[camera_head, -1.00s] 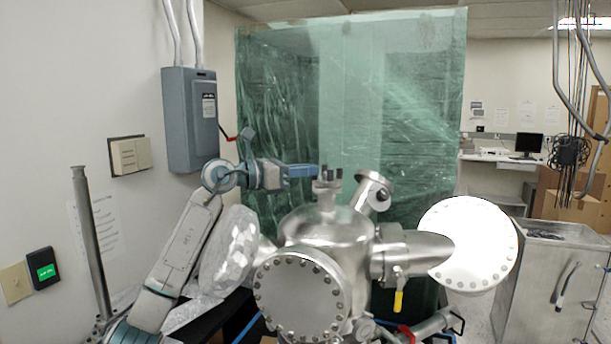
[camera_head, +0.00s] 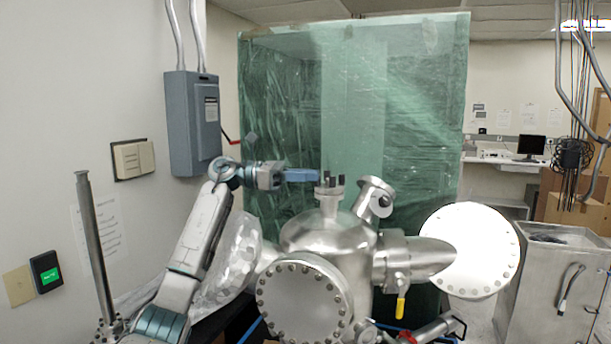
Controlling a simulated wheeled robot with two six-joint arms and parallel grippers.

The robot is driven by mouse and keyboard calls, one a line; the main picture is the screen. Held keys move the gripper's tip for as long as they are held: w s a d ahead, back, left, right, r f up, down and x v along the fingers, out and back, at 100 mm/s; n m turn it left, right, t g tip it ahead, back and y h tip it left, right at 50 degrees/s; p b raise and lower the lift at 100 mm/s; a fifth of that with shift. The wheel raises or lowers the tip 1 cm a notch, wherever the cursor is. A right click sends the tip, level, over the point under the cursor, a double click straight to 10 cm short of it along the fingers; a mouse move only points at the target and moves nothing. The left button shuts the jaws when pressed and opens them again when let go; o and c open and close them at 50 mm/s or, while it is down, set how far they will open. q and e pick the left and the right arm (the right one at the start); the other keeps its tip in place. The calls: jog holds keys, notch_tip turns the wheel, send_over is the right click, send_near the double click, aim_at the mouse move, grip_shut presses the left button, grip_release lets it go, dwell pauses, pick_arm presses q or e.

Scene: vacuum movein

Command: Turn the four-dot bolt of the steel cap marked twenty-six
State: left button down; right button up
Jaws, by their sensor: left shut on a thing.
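A steel vacuum chamber (camera_head: 325,236) stands in the middle of the view. It carries several bolted round flanges, with a large one at the front (camera_head: 302,302) and a bright white-lit one at the right (camera_head: 472,250). A small top port (camera_head: 328,193) has dark bolts standing up from it. My left gripper (camera_head: 318,176), with blue fingers, reaches in from the left at the height of these bolts. It is shut on a dark bolt at the port's left side. The dot marks and the number twenty-six are too small to read. My right gripper is not in view.
An angled side port (camera_head: 375,196) rises close to the right of the top port. A yellow-handled valve (camera_head: 400,306) hangs below the right arm of the chamber. Crumpled foil (camera_head: 230,268) lies left of the chamber. A green plastic curtain (camera_head: 290,120) hangs behind.

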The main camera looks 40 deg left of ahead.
pick_arm(q)
jog(key=shift+f, duration=0.1)
jog(key=c, duration=1.4)
grip_release()
jog(key=shift+w, duration=0.1)
jog(key=shift+c, duration=0.2)
jog(key=b+v, duration=0.5)
jog(key=v, duration=0.5)
jog(key=shift+s+a+b, duration=0.25)
jog(key=shift+b, duration=0.1)
